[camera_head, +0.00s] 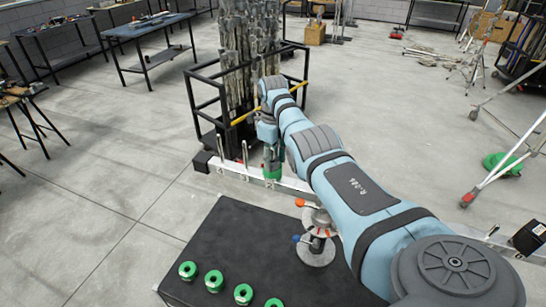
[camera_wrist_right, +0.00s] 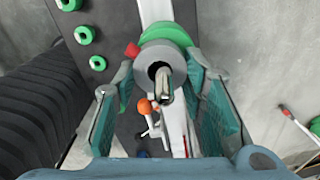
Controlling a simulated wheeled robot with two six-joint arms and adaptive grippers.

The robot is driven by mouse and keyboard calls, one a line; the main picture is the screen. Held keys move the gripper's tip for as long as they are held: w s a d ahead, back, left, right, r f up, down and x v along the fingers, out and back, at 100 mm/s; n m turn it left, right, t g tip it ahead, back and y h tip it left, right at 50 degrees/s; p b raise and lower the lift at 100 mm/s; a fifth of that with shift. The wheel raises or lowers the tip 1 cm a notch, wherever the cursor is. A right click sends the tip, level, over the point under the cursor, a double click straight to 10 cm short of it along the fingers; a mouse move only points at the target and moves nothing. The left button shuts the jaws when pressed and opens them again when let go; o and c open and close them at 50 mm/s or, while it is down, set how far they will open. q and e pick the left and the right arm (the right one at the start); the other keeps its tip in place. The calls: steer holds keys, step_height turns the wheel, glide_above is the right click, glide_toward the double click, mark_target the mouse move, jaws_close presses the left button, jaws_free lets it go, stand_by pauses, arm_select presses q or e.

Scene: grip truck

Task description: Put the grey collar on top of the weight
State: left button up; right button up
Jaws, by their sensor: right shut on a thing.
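A green weight (camera_head: 272,172) sits on the pale rail, below my right gripper (camera_head: 270,148). In the right wrist view the green weight (camera_wrist_right: 168,33) shows just beyond a grey collar (camera_wrist_right: 149,55) with a red knob. My right gripper (camera_wrist_right: 160,70) is shut on this grey collar, one finger on each side. A metal post end (camera_wrist_right: 164,84) shows in the collar's hole, so the collar appears to be around the post. I cannot tell whether the collar touches the weight. My left gripper is not in view.
Other grey collars with an orange knob (camera_head: 300,202) and a blue knob (camera_head: 296,239) are on a stand by the black table (camera_head: 225,240). Several small green weights (camera_head: 214,281) lie along its front. A black rack (camera_head: 205,95) with metal stock stands behind the rail.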

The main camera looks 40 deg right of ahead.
steer(key=o, duration=1)
step_height(320, 180, up, 12)
steer(key=shift+r, duration=0.1)
